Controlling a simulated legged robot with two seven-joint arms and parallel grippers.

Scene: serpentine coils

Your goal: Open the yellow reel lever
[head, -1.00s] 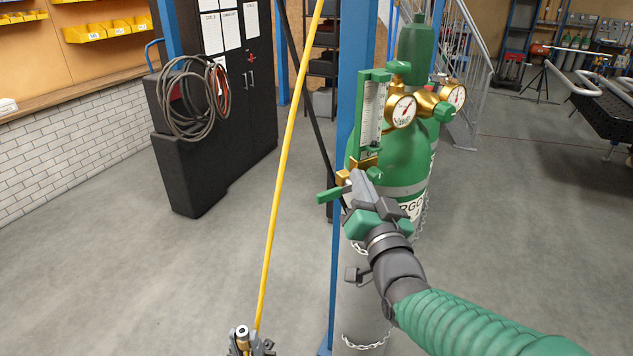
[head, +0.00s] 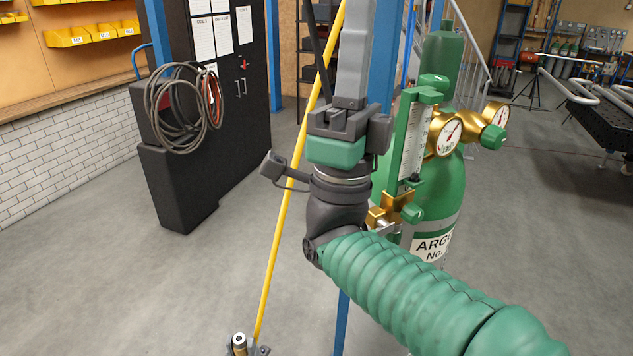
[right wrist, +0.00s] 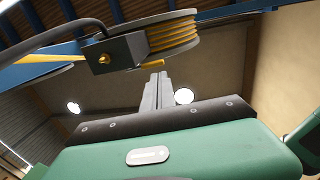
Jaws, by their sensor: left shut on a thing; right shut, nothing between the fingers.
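A reel (right wrist: 172,42) wound with yellow hose hangs overhead in the right wrist view. A short yellow lever-like stub (right wrist: 152,65) sticks out under it, beside a dark box with a brass fitting (right wrist: 104,59). My right gripper (right wrist: 158,76) points up with its fingers together and empty, tips just below the stub; contact cannot be made out. In the head view the right gripper (head: 353,45) rises in front of the blue post. The reel is outside the head view.
The yellow hose (head: 283,215) runs taut from top to bottom. A green argon cylinder (head: 447,195) with gauges and a flowmeter (head: 413,135) stands close right of my right arm. A blue post (head: 341,325) is behind the arm.

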